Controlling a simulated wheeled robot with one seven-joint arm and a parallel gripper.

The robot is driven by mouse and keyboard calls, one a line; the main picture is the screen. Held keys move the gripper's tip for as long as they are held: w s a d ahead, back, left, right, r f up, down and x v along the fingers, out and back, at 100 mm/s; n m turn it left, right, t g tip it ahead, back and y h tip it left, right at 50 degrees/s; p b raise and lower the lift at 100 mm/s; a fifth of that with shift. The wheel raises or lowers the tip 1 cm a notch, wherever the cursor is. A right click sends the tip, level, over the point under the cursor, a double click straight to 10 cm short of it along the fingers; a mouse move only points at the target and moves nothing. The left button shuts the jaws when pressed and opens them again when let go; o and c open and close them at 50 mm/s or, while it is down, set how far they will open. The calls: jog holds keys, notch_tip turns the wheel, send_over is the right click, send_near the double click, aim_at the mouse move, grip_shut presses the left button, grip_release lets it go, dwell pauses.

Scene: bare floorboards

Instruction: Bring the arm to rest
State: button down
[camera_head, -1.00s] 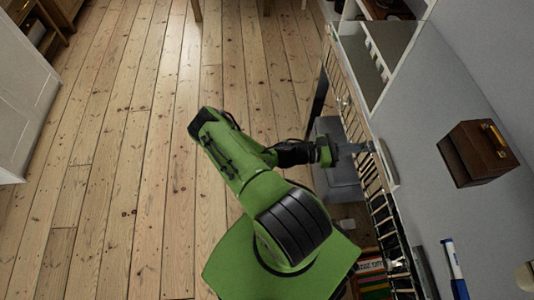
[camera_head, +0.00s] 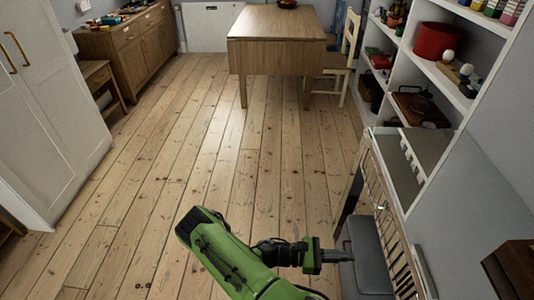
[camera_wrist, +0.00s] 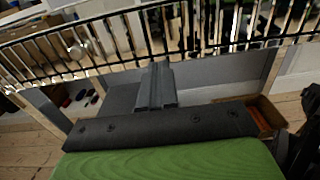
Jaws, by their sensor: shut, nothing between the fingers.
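My green arm (camera_head: 218,250) reaches up from the bottom of the head view and bends to the right. My gripper (camera_head: 345,255) points right, towards the metal railing of a rack along the right wall. In the wrist view my gripper (camera_wrist: 156,88) is shut and empty, its fingers together. It is in front of the dark railing (camera_wrist: 180,35). I cannot tell whether the fingertips touch anything.
The rack's railing (camera_head: 392,215) and a grey seat-like surface (camera_head: 367,262) are close to my gripper. White shelves (camera_head: 440,75) stand beyond. A brown box (camera_head: 515,268) is at lower right. A wooden table (camera_head: 277,25) and chair (camera_head: 345,60) stand far off. Bare floor (camera_head: 190,150) lies open ahead and left.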

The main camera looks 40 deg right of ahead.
jog(key=w+a+r+m+t+y+p, duration=0.3)
jog(key=w+a+r+m+t+y, duration=0.15)
jog(key=w+a+r, duration=0.35)
jog(key=w+a+r+m+t+y+p, duration=0.4)
jog(key=a+r, duration=0.3)
jog(key=r, duration=0.4)
jog(key=s+a+r+t+y+p, duration=0.1)
jog(key=s+a+r+t+y, duration=0.1)
jog(key=r, duration=0.9)
jog(key=s+a+r+m+t+y+p, duration=0.1)
jog(key=s+a+r+t+y+p, duration=0.1)
jog(key=s+a+r+t, duration=0.3)
jog(key=a+r+t+y, duration=0.1)
jog(key=a+r+t, duration=0.1)
jog(key=a+r, duration=0.2)
notch_tip(320, 180, up, 2)
jog(key=shift+a+r, duration=0.1)
jog(key=shift+a, duration=0.05)
